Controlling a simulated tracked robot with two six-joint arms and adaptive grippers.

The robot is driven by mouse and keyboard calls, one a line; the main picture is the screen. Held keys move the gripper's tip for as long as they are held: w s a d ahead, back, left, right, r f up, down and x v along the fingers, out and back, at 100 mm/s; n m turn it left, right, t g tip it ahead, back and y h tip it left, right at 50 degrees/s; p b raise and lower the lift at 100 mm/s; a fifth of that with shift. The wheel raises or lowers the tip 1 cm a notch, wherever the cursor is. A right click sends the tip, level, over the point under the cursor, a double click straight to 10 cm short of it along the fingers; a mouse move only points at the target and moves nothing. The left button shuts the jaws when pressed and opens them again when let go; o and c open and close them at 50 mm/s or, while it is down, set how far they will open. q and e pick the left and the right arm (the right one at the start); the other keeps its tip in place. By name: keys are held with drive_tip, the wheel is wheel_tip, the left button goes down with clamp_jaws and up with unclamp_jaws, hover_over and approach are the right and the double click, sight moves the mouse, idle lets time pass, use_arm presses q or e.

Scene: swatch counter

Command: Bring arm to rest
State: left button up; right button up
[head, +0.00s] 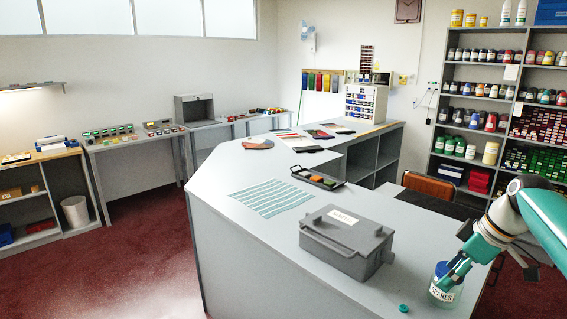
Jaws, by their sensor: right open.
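My right arm comes in from the right edge, and its teal-fingered gripper (449,277) points down at a clear glass jar (445,295) labelled SPARES. The jar stands near the counter's front right edge. The fingers overlap the jar's upper part in the picture; I cannot tell whether they are inside it, touching it or in front of it. The gripper is open. A small green lid (404,308) lies on the counter to the left of the jar. My left gripper is not in view.
A grey lidded box (345,240) stands on the grey counter (240,220) left of the jar. Behind it are a striped teal sheet (270,198) and a black tray (318,179) with coloured blocks. An orange-brown chair (428,186) is behind the counter; stocked shelves (480,102) stand at the back right.

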drive_tip(key=s+a+f+g, duration=0.25)
drive_tip(key=a+f, duration=0.35)
drive_tip(key=f, duration=0.4)
drive_tip(key=s+a+f+g+y, duration=0.1)
drive_tip(key=s+a+f+g, duration=0.3)
drive_tip(key=f, duration=0.6)
drive_tip(key=s+a+f, duration=0.1)
drive_tip(key=a+f, duration=0.6)
drive_tip(key=f, duration=0.3)
drive_tip(key=s+a+f+m+t, duration=0.2)
drive_tip(key=s+a+f+m, duration=0.2)
drive_tip(key=s, duration=0.4)
drive_tip(key=s+a+f+m+t, duration=0.2)
drive_tip(key=s+a+f+m, duration=0.3)
drive_tip(key=s+f, duration=0.4)
drive_tip(key=shift+m, duration=0.8)
